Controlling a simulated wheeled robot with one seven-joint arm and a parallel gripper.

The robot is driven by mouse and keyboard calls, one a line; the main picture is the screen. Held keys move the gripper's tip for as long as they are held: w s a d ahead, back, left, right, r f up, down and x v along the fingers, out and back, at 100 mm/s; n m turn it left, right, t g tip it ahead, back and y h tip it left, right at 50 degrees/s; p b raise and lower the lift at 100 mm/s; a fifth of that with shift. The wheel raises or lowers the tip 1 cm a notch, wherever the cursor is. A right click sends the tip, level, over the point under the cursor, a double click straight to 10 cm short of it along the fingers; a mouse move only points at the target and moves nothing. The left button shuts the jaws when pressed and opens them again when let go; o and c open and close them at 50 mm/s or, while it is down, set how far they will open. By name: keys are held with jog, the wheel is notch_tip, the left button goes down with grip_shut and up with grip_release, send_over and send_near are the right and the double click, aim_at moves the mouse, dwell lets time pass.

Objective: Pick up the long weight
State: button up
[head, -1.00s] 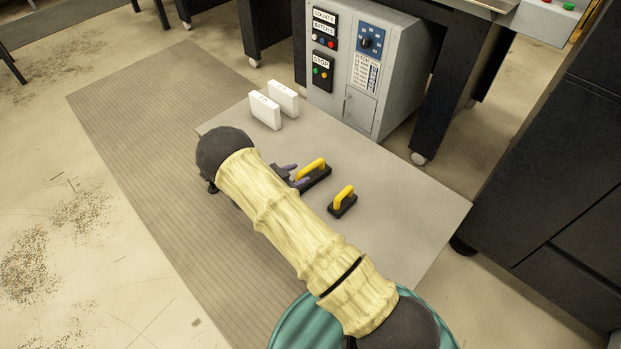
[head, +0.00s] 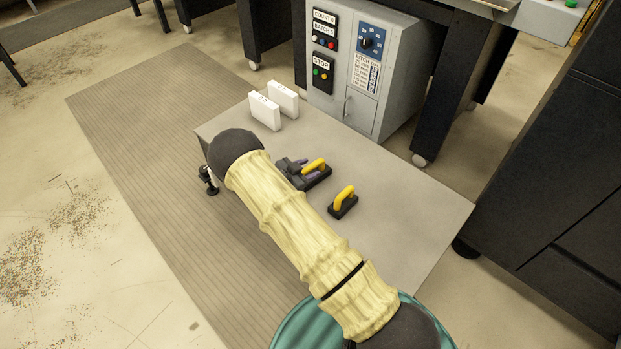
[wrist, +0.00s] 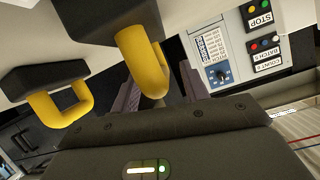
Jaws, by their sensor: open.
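The long weight (head: 319,181) is a dark bar with a yellow handle, standing on the grey table. In the wrist view its dark base (wrist: 95,22) is at the top, and its yellow handle (wrist: 145,60) reaches down between my fingers. My gripper (head: 296,168) is open at the left end of the long weight in the head view; its grey-purple fingers also show in the wrist view (wrist: 160,88). I cannot tell whether they touch the handle. My arm hides part of the gripper's wrist side.
A short weight (head: 343,207) with a yellow handle stands just right of and nearer than the long one. Two white blocks (head: 265,111) stand at the table's back left. A grey control cabinet (head: 355,75) is behind. The table's right part (head: 415,215) is clear.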

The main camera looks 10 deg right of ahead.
dwell(0.3)
grip_shut()
jog(key=shift+r, duration=0.1)
dwell(1.1)
jog(key=shift+w+r, duration=0.15)
jog(key=shift+w, duration=0.05)
